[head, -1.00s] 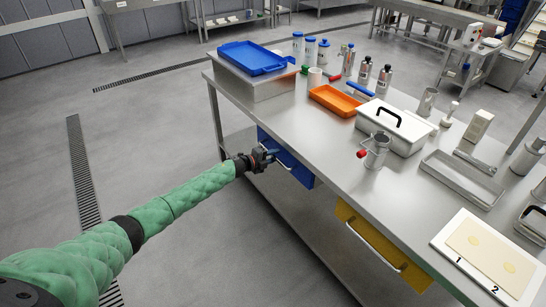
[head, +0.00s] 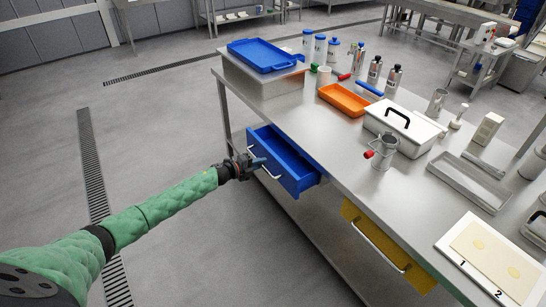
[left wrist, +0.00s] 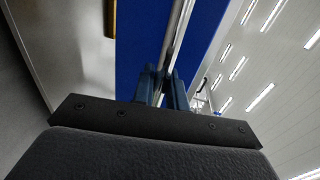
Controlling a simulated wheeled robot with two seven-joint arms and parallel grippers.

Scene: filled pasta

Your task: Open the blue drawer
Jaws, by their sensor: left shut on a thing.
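The blue drawer (head: 292,168) sticks out from under the steel table, open, with its empty-looking inside showing from above. My left gripper (head: 258,164) is at the drawer's front and shut on its metal handle (head: 270,173). In the left wrist view the fingers (left wrist: 161,88) close around the handle bar (left wrist: 178,38), with the blue drawer front (left wrist: 140,40) behind it. My right gripper is not in view.
A yellow drawer (head: 375,240) sits shut further right under the table (head: 330,150). On top are a blue tray (head: 262,55), an orange tray (head: 343,99), a white lidded box (head: 400,128) and several bottles. The floor left of the table is clear.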

